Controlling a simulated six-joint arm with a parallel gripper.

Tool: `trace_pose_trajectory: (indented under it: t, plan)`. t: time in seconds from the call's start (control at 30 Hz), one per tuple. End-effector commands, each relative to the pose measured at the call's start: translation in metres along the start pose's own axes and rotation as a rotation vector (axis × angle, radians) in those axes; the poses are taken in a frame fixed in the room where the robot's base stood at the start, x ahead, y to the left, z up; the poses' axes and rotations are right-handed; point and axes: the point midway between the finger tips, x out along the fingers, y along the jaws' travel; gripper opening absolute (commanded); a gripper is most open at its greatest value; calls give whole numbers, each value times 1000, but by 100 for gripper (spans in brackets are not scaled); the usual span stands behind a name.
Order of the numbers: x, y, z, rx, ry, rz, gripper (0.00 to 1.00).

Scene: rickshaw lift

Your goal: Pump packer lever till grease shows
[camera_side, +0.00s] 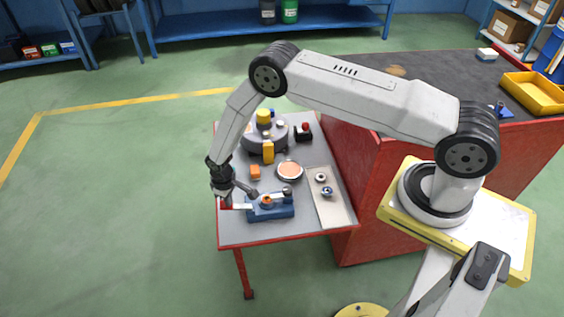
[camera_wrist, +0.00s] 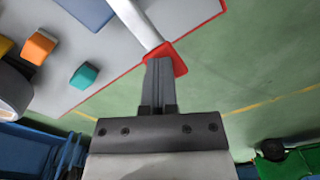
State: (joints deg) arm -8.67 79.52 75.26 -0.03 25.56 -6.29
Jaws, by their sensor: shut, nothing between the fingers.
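The packer (camera_side: 271,212) has a blue base near the table's front edge, with a small orange part and a dark knob on top. Its base shows partly in the wrist view (camera_wrist: 88,10). A pale lever (camera_side: 240,206) sticks out to the left and ends in a red pad (camera_side: 226,205); the wrist view also shows the lever (camera_wrist: 138,24) and pad (camera_wrist: 179,64). My gripper (camera_side: 225,198) is shut and empty, its tips (camera_wrist: 159,61) right over the pad's edge. I cannot tell whether they touch it. I cannot make out any grease.
The grey table (camera_side: 232,229) has a red rim. A round grey fixture (camera_side: 265,141), an orange block (camera_side: 255,172), a copper-coloured dish (camera_side: 289,170) and a pale tray (camera_side: 330,212) stand on it. A red bench (camera_side: 350,200) adjoins on the right. Floor left of the table is clear.

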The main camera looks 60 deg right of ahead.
Motion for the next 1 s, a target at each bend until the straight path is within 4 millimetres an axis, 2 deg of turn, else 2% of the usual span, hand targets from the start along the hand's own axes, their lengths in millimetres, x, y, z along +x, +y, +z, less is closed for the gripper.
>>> trace_pose_trajectory:
  t: [1.0]
  plan:
    - [-71,0,-1,0,5,0,0]
